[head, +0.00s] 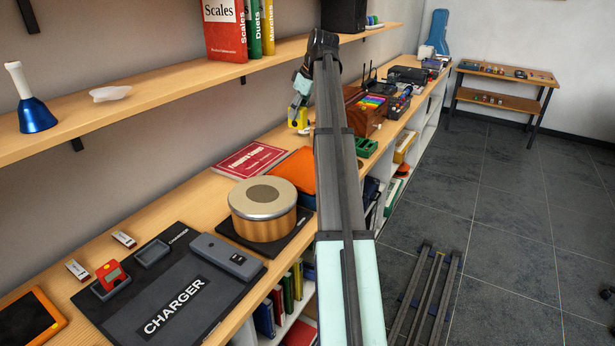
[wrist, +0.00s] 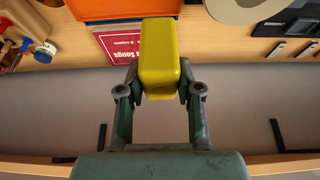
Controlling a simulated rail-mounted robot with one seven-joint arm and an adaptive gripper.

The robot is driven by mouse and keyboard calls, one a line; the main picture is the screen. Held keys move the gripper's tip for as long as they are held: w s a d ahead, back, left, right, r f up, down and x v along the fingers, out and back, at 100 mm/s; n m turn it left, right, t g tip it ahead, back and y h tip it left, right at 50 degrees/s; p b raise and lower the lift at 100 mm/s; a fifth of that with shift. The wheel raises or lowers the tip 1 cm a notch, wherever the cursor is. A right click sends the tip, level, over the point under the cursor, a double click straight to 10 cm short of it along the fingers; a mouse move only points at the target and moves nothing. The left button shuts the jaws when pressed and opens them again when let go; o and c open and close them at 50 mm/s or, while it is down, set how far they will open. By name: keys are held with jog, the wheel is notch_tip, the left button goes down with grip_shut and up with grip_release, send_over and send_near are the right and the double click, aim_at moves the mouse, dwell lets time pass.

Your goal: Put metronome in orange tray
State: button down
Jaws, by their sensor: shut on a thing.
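My gripper (wrist: 160,85) is shut on a yellow block with rounded edges (wrist: 159,50), likely the metronome; its face is turned away in the wrist view. In the head view the yellow block (head: 298,120) hangs from my gripper (head: 300,105), in front of the wall and under the upper shelf. An orange thing (head: 297,172), likely the orange tray, lies on the counter behind the drum, partly hidden by the drum and my arm. Its orange side also shows at the top of the wrist view (wrist: 110,10), beyond the held block.
A red songbook (head: 250,160) lies beside the orange thing. A gold drum (head: 263,208) stands in front of it. A charger mat (head: 170,295) with a red device (head: 110,273) is nearer. The upper shelf (head: 150,103) overhangs the counter. A brown case (head: 362,115) stands farther right.

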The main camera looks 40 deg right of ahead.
jog(key=shift+s+d, duration=0.15)
jog(key=shift+s, duration=0.1)
jog(key=shift+s+f, duration=0.15)
jog(key=shift+f, duration=0.15)
notch_tip(320, 180, down, 19)
jog(key=p, duration=0.4)
jog(key=shift+f, duration=0.1)
jog(key=shift+f, duration=0.15)
jog(key=c, duration=0.8)
grip_release()
jog(key=shift+o, duration=0.2)
jog(key=b+v, duration=0.2)
jog(key=v, duration=1)
jog(key=shift+d, duration=0.1)
